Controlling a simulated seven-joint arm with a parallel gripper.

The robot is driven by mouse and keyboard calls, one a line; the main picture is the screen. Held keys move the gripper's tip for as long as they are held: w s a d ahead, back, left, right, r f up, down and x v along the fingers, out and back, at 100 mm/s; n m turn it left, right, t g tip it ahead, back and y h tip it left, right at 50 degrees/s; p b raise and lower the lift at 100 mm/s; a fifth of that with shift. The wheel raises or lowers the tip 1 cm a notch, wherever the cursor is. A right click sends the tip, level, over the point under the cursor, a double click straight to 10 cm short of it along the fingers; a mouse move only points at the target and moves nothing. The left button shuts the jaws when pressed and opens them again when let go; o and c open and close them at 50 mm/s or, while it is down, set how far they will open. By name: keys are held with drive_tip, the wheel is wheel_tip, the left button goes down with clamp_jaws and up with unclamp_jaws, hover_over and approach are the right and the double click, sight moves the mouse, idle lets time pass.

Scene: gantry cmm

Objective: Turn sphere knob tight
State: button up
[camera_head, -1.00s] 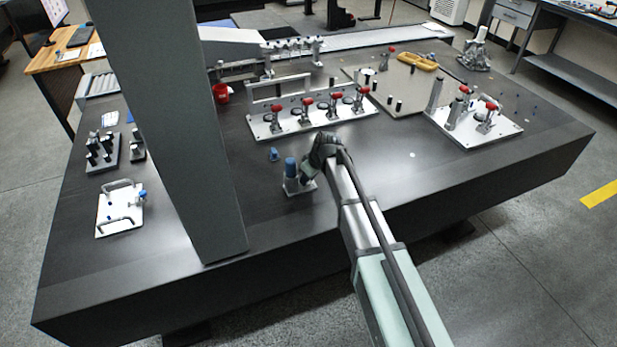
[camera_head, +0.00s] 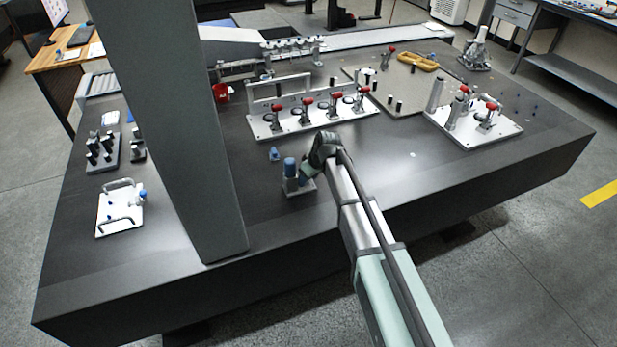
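A small blue piece (camera_head: 274,154) lies just behind the fixture. A white plate with red-handled clamps (camera_head: 262,130) stands further back. A thick grey column (camera_head: 185,150) rises at left, beside a white handled plate (camera_head: 117,226). The table's right front is clear.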

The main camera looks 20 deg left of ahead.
drive_tip(key=shift+n, duration=0.3)
drive_tip(key=n, duration=0.1)
drive_tip(key=n+g, duration=0.1)
drive_tip(key=n, duration=0.2)
drive_tip(key=shift+w+g, duration=0.25)
drive_tip(key=shift+g, duration=0.15)
drive_tip(key=n+g, duration=0.1)
drive_tip(key=n, duration=0.3)
drive_tip(key=shift+w+a+n+g, duration=0.1)
drive_tip(key=shift+w+n+g, duration=0.05)
drive_tip(key=shift+n+g, duration=0.2)
drive_tip(key=d+v, duration=0.1)
drive_tip(key=v, duration=1.3)
drive_tip(key=w+d+f+m+t, duration=0.1)
drive_tip(key=w+d+f+m, duration=0.1)
drive_tip(key=d, duration=0.6)
drive_tip(key=w+d+f+m+t+h, duration=0.1)
drive_tip(key=w+d+f+m+t, duration=0.1)
drive_tip(key=d, duration=0.6)
drive_tip(key=w+d+f+m+t, duration=0.2)
drive_tip(key=w+d+f, duration=0.1)
drive_tip(key=d, duration=0.6)
drive_tip(key=shift+f+h, duration=0.3)
drive_tip(key=shift+f, duration=0.55)
